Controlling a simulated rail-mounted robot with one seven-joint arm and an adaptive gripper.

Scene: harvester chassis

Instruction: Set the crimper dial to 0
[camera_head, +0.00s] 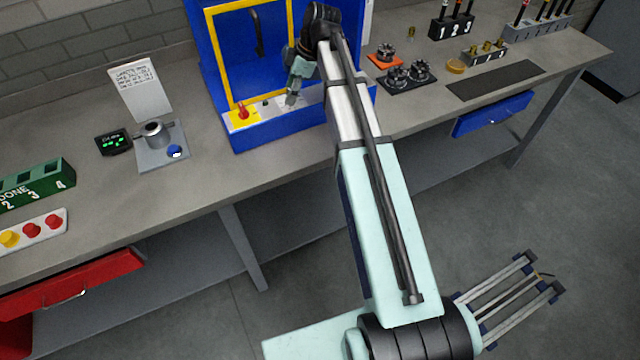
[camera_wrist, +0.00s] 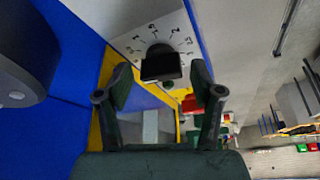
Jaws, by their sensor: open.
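The crimper dial (camera_wrist: 161,64) shows in the wrist view as a black knob on a white panel (camera_wrist: 130,38) with small numerals around it. The number it points to is too small to tell. My gripper (camera_wrist: 160,82) is open, its fingers spread on either side of the knob in the picture; contact cannot be told. In the head view my gripper (camera_head: 296,88) is over the front panel of the blue crimper (camera_head: 280,130) and hides the dial there.
A red knob (camera_head: 243,112) on a yellow plate sits left on the crimper's panel; it also shows in the wrist view (camera_wrist: 190,103). The crimper's yellow frame (camera_head: 215,65) stands behind my gripper. Black star-shaped parts (camera_head: 398,78) lie to the right on the bench.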

